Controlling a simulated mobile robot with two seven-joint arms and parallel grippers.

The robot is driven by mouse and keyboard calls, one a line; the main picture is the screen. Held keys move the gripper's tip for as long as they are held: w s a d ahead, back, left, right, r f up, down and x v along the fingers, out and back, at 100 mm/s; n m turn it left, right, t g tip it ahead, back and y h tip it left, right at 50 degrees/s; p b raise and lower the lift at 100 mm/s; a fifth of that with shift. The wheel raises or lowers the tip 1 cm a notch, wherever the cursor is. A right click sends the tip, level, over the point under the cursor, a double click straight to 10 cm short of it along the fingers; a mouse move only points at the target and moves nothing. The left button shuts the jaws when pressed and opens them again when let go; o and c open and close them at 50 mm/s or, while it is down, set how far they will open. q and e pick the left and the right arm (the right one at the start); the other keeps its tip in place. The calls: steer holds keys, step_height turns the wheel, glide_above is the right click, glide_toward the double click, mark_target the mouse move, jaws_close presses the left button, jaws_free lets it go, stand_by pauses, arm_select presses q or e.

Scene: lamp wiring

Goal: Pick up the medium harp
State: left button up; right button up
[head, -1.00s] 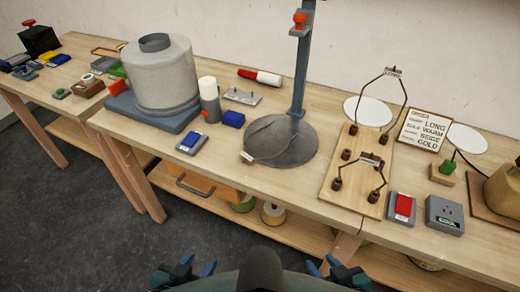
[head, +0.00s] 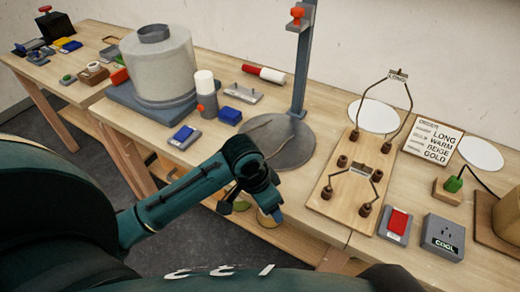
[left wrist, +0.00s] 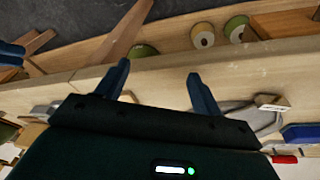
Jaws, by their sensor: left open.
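A tall harp (head: 397,78) labelled LONG stands at the back of a wooden board (head: 325,207). A smaller harp (head: 385,175) stands at the board's front; its label is too small to read, so I cannot tell whether it is the medium one. Sockets between them look empty. My left gripper (head: 250,211) is at the table's front edge, left of the board and apart from both harps. In the left wrist view its fingers (left wrist: 160,88) are spread with nothing between them. Blue finger-like parts, possibly my right gripper (left wrist: 11,53), show at that view's left edge.
A lamp stand with a round grey base (head: 290,150) and upright post is left of the board. A red-topped box (head: 396,224) and a grey COOL box (head: 443,236) are right of it. An order card (head: 432,143) stands behind. Spools (left wrist: 203,35) sit on the lower shelf.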

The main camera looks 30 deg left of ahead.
arm_select(q)
steer(key=shift+g+y, duration=0.5)
steer(key=shift+y, duration=0.3)
steer(key=w+a+r, duration=0.1)
steer(key=w+a, duration=0.1)
steer(key=w+a+r, duration=0.3)
steer(key=w+a, duration=0.1)
steer(key=w, duration=0.1)
steer(key=shift+a+r, duration=0.25)
steer(key=shift+r, duration=0.15)
steer(key=w+a+r+n+g, duration=0.15)
steer(key=w+a+r, duration=0.25)
steer(key=a+r, duration=0.4)
steer(key=shift+n+t+y, duration=0.25)
steer(key=shift+n+y, duration=0.05)
steer(key=shift+n, duration=0.05)
step_height(320, 180, down, 8)
steer(key=shift+w+f, duration=0.1)
steer(key=shift+f, duration=0.05)
steer(key=f, duration=0.5)
steer(key=shift+s, duration=0.2)
steer(key=shift+a, duration=0.1)
steer(key=c, duration=1.2)
steer(key=shift+r, duration=0.1)
